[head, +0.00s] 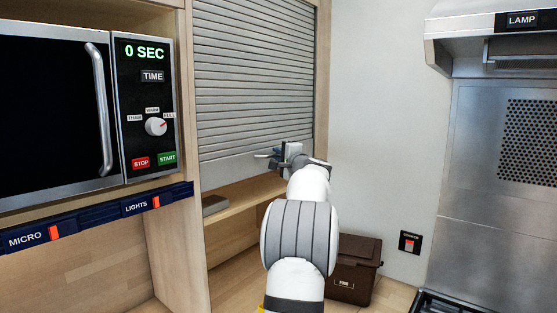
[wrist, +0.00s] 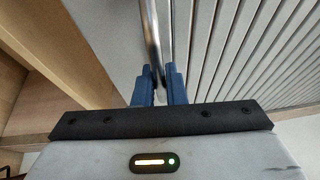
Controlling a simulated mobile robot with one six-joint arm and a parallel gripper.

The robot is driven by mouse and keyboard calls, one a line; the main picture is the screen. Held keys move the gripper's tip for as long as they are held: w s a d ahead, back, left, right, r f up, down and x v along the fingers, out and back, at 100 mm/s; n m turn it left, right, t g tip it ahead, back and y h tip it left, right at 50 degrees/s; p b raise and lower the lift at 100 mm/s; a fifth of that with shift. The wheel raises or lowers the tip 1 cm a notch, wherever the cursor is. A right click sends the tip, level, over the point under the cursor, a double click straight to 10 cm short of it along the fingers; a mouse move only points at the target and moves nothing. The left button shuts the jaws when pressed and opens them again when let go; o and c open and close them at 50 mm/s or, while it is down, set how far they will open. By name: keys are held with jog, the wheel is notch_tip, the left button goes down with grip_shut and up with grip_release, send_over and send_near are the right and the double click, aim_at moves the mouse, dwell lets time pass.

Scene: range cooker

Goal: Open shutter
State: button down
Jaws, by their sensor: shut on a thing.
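The grey slatted shutter (head: 255,75) fills the upper part of a wooden cabinet bay in the head view. Its lower edge sits above a shelf, leaving an open gap below it. The slats also show at the right of the wrist view (wrist: 250,50). A metal handle bar (wrist: 152,40) runs between the blue fingers of my gripper (wrist: 158,85), which is shut on it. In the head view my gripper (head: 284,156) is at the shutter's lower edge, and my arm hides part of the shelf and the handle.
A microwave (head: 55,115) stands to the left, above a blue switch strip (head: 95,218). A brown bin (head: 355,270) stands lower right. A range hood (head: 490,45) is at right.

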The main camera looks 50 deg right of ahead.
notch_tip(320, 180, up, 12)
jog(key=p, duration=0.3)
jog(key=shift+r, duration=0.2)
jog(key=c, duration=1.5)
grip_release()
jog(key=shift+f, duration=0.1)
jog(key=shift+s+a+f, duration=0.1)
jog(key=shift+s+f, duration=0.05)
jog(key=shift+s, duration=0.15)
jog(key=b, duration=0.4)
send_near(272, 115)
jog(key=shift+v, duration=1.15)
